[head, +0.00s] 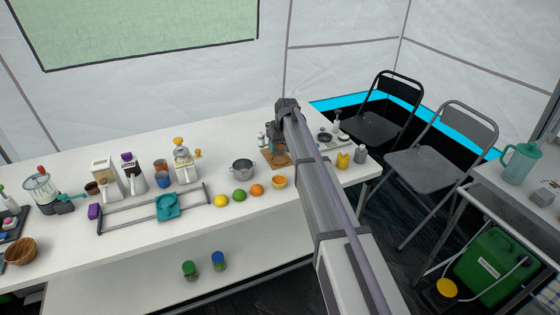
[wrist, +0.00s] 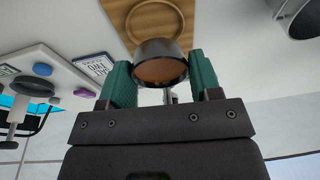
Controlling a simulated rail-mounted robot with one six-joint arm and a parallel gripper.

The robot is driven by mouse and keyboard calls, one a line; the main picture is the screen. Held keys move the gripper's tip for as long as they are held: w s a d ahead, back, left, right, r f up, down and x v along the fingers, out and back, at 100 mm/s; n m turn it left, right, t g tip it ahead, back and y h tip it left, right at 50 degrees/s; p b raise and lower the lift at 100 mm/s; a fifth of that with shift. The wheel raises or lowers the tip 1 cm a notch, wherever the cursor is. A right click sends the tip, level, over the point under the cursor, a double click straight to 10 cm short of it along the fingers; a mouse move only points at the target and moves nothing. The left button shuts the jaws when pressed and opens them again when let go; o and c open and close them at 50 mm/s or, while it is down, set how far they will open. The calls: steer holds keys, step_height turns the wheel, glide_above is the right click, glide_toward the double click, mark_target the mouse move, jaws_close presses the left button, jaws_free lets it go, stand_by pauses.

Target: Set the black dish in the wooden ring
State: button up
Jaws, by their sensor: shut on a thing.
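My gripper (wrist: 152,85) is shut on the black dish (wrist: 161,50), with its teal fingers on either side of it. The dish has a dark rim and a brown inside. The wooden ring (wrist: 132,30) lies on a wooden board beyond the dish in the wrist view; the dish overlaps the ring's near part there. I cannot tell the height of the dish above the board. In the head view my gripper (head: 278,147) is over the wooden board (head: 267,153), and my arm hides part of the area. The dish and ring are not clear there.
A metal pot (head: 242,170) stands left of the board; it also shows in the wrist view (wrist: 301,18). A white tray (head: 338,144) with a dark dish and a pump bottle is to the right. Fruit, including an orange (head: 257,190), lies in front. A small sign (wrist: 93,66) is near the board.

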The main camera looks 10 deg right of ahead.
mark_target(280, 162)
steer(key=b+x, duration=0.1)
steer(key=x, duration=0.1)
steer(key=s+b+x, duration=0.1)
steer(key=b+x, duration=0.1)
steer(key=shift+w+d+f, duration=0.1)
steer(key=shift+d+f, duration=0.1)
steer(key=shift+f, duration=0.1)
steer(key=shift+r, duration=0.35)
steer(key=shift+f, duration=0.35)
steer(key=shift+s+f+b, duration=0.1)
steer(key=shift+s+b, duration=0.2)
steer(key=shift+b, duration=0.2)
